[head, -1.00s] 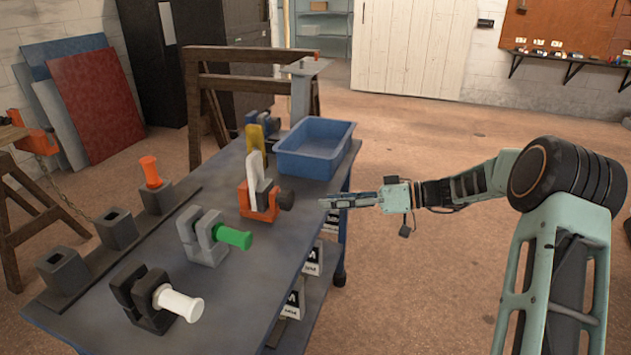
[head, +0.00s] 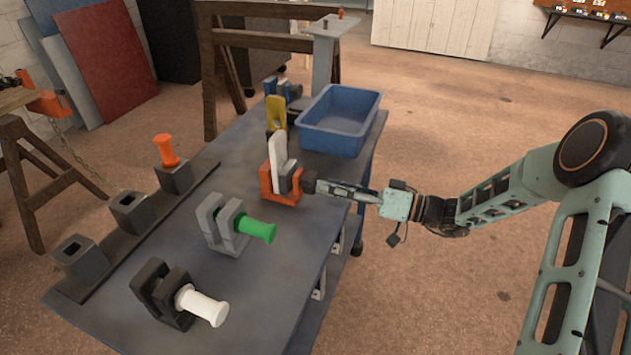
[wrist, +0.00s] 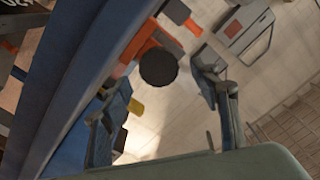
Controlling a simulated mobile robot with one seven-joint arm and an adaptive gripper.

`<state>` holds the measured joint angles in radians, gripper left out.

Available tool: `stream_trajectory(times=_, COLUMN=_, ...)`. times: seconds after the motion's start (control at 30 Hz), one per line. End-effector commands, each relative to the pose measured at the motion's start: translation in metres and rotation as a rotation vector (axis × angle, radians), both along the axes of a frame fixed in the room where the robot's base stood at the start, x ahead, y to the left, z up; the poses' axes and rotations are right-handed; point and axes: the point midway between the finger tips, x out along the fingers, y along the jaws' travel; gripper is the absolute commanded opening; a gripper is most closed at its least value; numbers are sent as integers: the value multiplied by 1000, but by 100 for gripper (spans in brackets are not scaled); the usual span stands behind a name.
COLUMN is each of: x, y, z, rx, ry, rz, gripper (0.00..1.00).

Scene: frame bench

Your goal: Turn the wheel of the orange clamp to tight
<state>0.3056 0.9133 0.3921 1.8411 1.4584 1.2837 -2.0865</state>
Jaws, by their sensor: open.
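The orange clamp (head: 281,194) stands on the right part of the bench, with an upright white piece (head: 278,160) in it. Its dark round wheel (head: 309,181) sticks out on the right, toward my gripper. My gripper (head: 322,187) is close to the wheel, and its tips overlap it in the head view, so contact is unclear. In the wrist view, the wheel (wrist: 158,67) shows face-on between the open fingers of my gripper (wrist: 166,82). Orange clamp parts (wrist: 130,57) show behind it.
A green-handled grey clamp (head: 228,228) and a white-handled black clamp (head: 165,292) stand nearer on the bench. A yellow piece (head: 276,112) and a blue bin (head: 340,122) are behind. Grey sockets (head: 130,212) line the left edge. Open floor lies to the right.

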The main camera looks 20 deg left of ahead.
Motion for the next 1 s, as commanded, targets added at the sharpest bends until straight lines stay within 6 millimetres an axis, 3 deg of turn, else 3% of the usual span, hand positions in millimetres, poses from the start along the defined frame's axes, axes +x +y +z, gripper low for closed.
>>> stream_trajectory(times=0.1, x=1, y=22, z=0, rx=1, ry=0, rz=3, gripper=56)
stream_trajectory(times=0.3, x=4, y=42, z=0, rx=1, ry=0, rz=1, gripper=56)
stream_trajectory(times=0.67, x=4, y=46, z=0, rx=-1, ry=0, rz=-1, gripper=55)
stream_trajectory(times=1.0, x=4, y=46, z=0, rx=-1, ry=0, rz=-1, gripper=18)
